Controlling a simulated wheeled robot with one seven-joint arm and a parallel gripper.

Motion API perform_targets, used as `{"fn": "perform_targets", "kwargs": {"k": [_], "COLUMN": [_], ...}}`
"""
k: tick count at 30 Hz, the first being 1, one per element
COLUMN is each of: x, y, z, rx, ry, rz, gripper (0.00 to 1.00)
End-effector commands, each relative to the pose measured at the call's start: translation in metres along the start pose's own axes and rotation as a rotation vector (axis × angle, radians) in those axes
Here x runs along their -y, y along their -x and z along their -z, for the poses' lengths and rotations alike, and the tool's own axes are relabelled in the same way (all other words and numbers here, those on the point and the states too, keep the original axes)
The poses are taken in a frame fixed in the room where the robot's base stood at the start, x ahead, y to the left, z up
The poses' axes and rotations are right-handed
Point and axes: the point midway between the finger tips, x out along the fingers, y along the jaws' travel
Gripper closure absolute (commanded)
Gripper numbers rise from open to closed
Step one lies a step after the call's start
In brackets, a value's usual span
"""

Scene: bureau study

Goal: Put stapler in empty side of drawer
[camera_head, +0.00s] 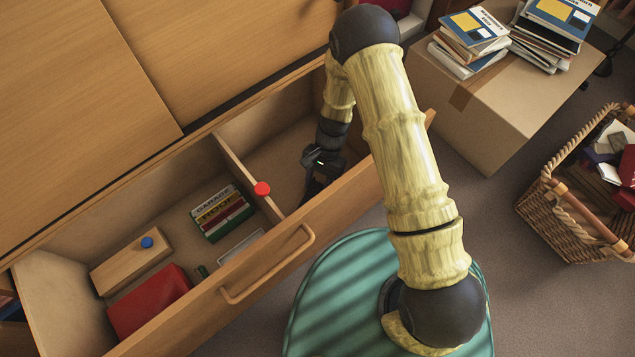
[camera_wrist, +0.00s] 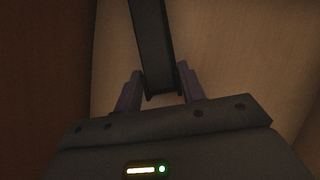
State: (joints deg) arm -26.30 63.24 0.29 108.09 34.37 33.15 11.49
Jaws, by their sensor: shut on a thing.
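My gripper (camera_wrist: 160,88) is shut on the stapler (camera_wrist: 152,45), a long dark bar that points away between the two fingers in the wrist view. In the head view my gripper (camera_head: 318,178) is down inside the open wooden drawer (camera_head: 270,262), in the right compartment, right of the divider (camera_head: 236,165). That compartment shows nothing else in it. The stapler is mostly hidden there by the dark gripper. I cannot tell whether it touches the drawer floor. The left compartment holds several things.
The left compartment holds a wooden box (camera_head: 125,264), a red box (camera_head: 150,302) and small labelled boxes (camera_head: 222,212). A red round thing (camera_head: 262,188) shows at the divider. A cardboard box (camera_head: 490,105) with books and a wicker basket (camera_head: 570,215) stand on the right.

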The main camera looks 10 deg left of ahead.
Motion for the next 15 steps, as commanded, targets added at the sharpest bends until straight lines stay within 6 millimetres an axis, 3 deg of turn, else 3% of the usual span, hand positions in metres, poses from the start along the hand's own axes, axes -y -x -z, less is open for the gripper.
{"fn": "perform_targets", "kwargs": {"k": [2, 3, 5, 15], "x": [0.0, 0.0, -0.0001, 0.0], "y": [-0.0017, -0.0015, -0.0015, -0.0003], "z": [0.0007, 0.0007, 0.0007, 0.0001], "rx": [0.001, 0.0, 0.0, 0.0], "ry": [0.0, 0.0, 0.0, 0.0], "rz": [0.0, 0.0, 0.0, 0.0], "gripper": [0.88, 0.52, 0.41, 0.38]}}
